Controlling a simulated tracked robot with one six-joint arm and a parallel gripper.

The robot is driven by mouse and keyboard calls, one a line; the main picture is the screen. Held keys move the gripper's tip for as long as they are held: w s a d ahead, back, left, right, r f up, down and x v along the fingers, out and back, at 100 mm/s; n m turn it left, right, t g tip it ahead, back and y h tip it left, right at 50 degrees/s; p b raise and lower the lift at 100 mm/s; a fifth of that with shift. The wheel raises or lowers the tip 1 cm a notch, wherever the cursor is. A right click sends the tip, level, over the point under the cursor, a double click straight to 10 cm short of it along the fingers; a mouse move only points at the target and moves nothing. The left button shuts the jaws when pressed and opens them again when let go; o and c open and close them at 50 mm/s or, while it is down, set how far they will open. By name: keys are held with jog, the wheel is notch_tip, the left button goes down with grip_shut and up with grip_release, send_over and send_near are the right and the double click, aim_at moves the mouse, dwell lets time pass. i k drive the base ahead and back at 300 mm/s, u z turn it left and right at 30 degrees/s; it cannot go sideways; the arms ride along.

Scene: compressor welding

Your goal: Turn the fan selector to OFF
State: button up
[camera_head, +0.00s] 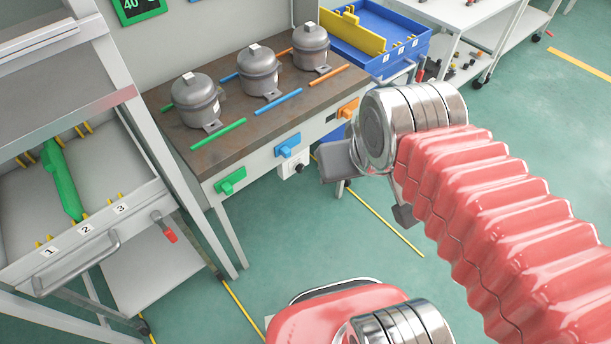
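A small white box (294,167) with a black round knob (299,168) hangs under the front edge of the workbench. It is the only knob-like selector I can make out; its markings and its setting are too small to read. My gripper (338,162) shows as a grey blocky part left of the shiny metal wrist, a little to the right of the knob in the picture. Its fingertips are not clear, and I cannot tell how far it is from the box.
The workbench (165,125) carries three grey compressors (258,72) and coloured rods. Green (230,181), blue (287,145) and orange (347,108) blocks sit on its front. A rack with a drawer (75,265) stands left, a blue tray (380,30) behind. Green floor is open in front.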

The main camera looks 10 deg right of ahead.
aim_at(300, 167)
jog(key=k, duration=1.25)
jog(key=u, duration=0.6)
jog(key=i, duration=0.75)
jog(key=u, duration=0.35)
jog(key=i, duration=1.25)
jog(key=z, duration=0.7)
